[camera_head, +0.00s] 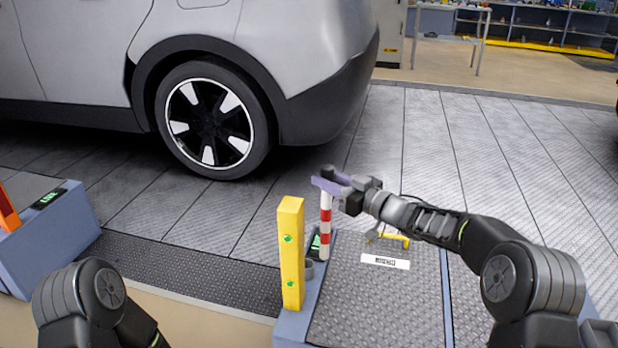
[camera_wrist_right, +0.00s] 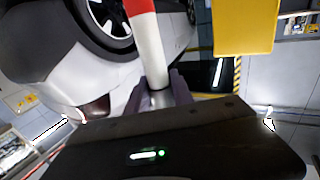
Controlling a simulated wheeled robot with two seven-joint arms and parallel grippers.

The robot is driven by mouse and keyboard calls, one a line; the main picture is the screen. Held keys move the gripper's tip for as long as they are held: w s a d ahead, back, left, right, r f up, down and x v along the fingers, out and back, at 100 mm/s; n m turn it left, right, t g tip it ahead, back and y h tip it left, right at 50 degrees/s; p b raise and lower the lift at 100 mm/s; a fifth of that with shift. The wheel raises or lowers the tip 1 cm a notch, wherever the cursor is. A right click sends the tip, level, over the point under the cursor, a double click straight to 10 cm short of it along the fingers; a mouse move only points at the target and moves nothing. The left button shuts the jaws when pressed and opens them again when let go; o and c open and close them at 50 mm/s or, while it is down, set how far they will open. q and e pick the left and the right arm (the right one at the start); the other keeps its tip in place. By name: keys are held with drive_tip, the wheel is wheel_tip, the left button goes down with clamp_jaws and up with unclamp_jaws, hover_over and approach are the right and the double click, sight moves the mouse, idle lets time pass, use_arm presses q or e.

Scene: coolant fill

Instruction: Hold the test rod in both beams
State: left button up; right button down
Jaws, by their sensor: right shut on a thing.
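The test rod (camera_head: 325,228), banded red and white, hangs upright in the head view. My right gripper (camera_head: 329,184) is shut on its top end. In the right wrist view the rod (camera_wrist_right: 146,50) runs away from the shut fingers (camera_wrist_right: 158,92). A yellow beam post (camera_head: 291,255) with two green lights stands just left of the rod, on the near side. A gap shows between rod and post in the head view. I cannot tell whether the rod's lower end touches anything. My left gripper is out of view.
The post stands on a blue-grey pedestal (camera_head: 450,290) with a dark ribbed top, a white label (camera_head: 385,262) and a small yellow piece (camera_head: 394,238). A second pedestal (camera_head: 45,240) with an orange part is at far left. A silver car (camera_head: 270,50) stands behind.

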drive_tip(key=s+d+f+m+t+h, duration=0.2)
drive_tip(key=s+d+m+t+h, duration=0.3)
drive_tip(key=s+d, duration=0.9)
drive_tip(key=s+m+h, duration=0.1)
drive_tip(key=s+h, duration=0.2)
drive_tip(key=s, duration=0.1)
drive_tip(key=shift+d+f, duration=0.25)
drive_tip(key=shift+d, duration=0.15)
drive_tip(key=shift+s, duration=0.1)
